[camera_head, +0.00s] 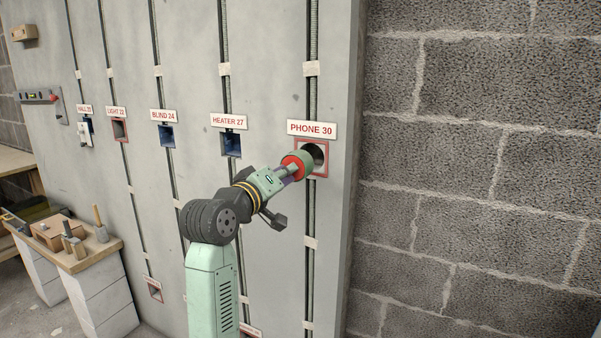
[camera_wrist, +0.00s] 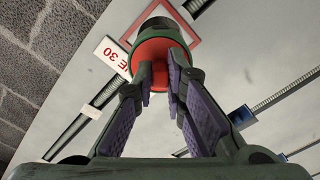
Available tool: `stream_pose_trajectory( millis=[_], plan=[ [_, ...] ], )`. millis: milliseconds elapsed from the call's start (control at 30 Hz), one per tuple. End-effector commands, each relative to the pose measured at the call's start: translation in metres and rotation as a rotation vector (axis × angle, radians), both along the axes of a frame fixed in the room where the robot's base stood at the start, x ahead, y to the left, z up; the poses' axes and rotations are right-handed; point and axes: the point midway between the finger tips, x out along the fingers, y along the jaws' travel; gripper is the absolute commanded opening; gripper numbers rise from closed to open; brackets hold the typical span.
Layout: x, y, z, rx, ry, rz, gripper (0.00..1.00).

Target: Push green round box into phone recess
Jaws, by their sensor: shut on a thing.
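The green round box (camera_head: 305,157) has a red inner face turned toward my gripper. My gripper (camera_head: 291,170) is shut on it and holds it at the phone recess (camera_head: 320,153), a dark hole with a red frame under the PHONE 30 label (camera_head: 312,129). In the wrist view my gripper (camera_wrist: 168,83) has its purple-padded fingers at the red face of the box (camera_wrist: 158,54). The far side of the box overlaps the recess opening. How far it is in, if at all, I cannot tell.
The HEATER 27 recess (camera_head: 231,144) and BLIND 24 recess (camera_head: 167,136) hold blue boxes to the left. A bare block wall (camera_head: 470,170) stands to the right. A wooden bench (camera_head: 85,258) with tools is at the lower left.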

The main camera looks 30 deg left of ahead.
Motion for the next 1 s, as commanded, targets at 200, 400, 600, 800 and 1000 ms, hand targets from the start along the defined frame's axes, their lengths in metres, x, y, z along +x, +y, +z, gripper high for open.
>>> stream_pose_trajectory(
  millis=[200, 400, 600, 800, 1000],
  plan=[
    [0.007, 0.000, 0.001, -0.002, -0.002, -0.001, 0.00],
    [0.022, 0.000, 0.001, -0.002, 0.001, -0.003, 0.00],
    [0.036, 0.002, 0.001, -0.002, 0.000, -0.001, 0.00],
    [0.040, 0.002, 0.000, -0.001, -0.001, -0.001, 0.00],
    [0.040, 0.002, 0.000, -0.001, -0.001, -0.001, 0.00]
  ],
)
